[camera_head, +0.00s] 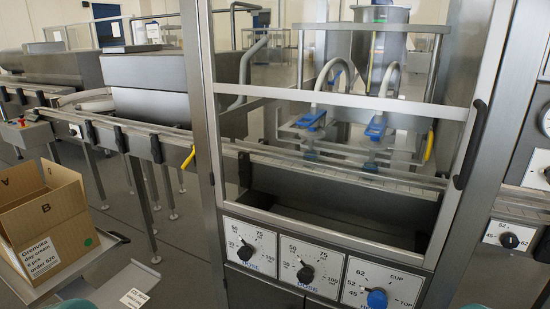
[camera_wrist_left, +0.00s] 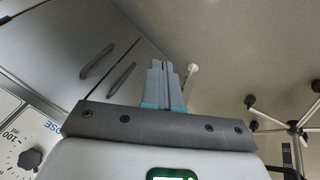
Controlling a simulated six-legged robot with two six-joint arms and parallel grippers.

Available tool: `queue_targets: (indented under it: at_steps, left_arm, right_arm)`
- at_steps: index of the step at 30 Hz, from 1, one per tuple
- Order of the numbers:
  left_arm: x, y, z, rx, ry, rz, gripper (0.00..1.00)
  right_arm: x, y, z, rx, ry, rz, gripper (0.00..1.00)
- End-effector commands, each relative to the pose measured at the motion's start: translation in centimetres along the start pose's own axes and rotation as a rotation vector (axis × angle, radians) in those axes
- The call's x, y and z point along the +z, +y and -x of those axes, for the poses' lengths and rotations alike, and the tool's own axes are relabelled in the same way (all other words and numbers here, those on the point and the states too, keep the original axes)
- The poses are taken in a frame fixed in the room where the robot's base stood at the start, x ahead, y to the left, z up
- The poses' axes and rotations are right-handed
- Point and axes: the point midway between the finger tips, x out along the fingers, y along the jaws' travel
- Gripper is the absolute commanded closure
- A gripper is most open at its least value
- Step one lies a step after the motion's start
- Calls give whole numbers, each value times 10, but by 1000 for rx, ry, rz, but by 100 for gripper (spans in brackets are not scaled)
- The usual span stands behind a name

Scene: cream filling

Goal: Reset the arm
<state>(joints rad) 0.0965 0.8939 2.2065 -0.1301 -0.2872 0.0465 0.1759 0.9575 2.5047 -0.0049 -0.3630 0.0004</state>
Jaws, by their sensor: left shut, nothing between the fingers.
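My left gripper (camera_wrist_left: 164,84) shows in the left wrist view. Its two grey fingers with teal bases are together, with nothing between them. It hangs in the air in front of the filling machine's grey cabinet doors (camera_wrist_left: 112,65). A dose dial (camera_wrist_left: 30,158) is at the lower left of that view. In the head view I make out neither gripper; only small teal pieces show at the bottom edge, and I cannot tell which parts they are.
The filling machine (camera_head: 205,150) fills the middle of the head view, with dose dials (camera_head: 247,250) and a blue-knobbed dial (camera_head: 376,298) along its front. An open cardboard box (camera_head: 45,222) sits on a tray (camera_head: 135,275) at left. A conveyor (camera_head: 110,125) runs behind it.

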Motion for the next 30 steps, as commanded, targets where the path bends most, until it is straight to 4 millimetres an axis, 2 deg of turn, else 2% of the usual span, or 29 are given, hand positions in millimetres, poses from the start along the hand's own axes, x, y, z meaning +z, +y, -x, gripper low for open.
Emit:
queue_targets:
  at_steps: [1, 3, 7, 9, 10, 12, 21, 25, 30]
  left_arm:
    - [29, -9, -1, -8, -57, 41, 100]
    - [66, -17, 1, -16, -127, 90, 100]
    - [127, -16, 12, -25, -247, 143, 100]
    - [156, -12, 25, -32, -302, 161, 100]
    - [155, -11, 32, -41, -292, 162, 100]
    - [142, 0, 58, -39, -286, 159, 100]
    - [117, 28, 127, -38, -285, 158, 100]
    - [112, 34, 143, -38, -285, 158, 100]
    - [111, 35, 144, -38, -284, 158, 100]
  right_arm:
    - [0, 0, 0, 0, 0, 0, 57]
    - [0, 0, 0, 0, 0, 0, 57]
    - [0, 0, 0, 0, 0, 0, 57]
    - [0, 0, 0, 0, 0, 0, 57]
    - [0, -2, 6, 0, -1, -1, 57]
    - [1, -13, 35, 0, -1, 0, 57]
    - [2, -39, 109, 0, 0, 0, 57]
    - [2, -46, 126, 0, 0, 0, 57]
    - [3, -46, 128, 0, 0, 0, 57]
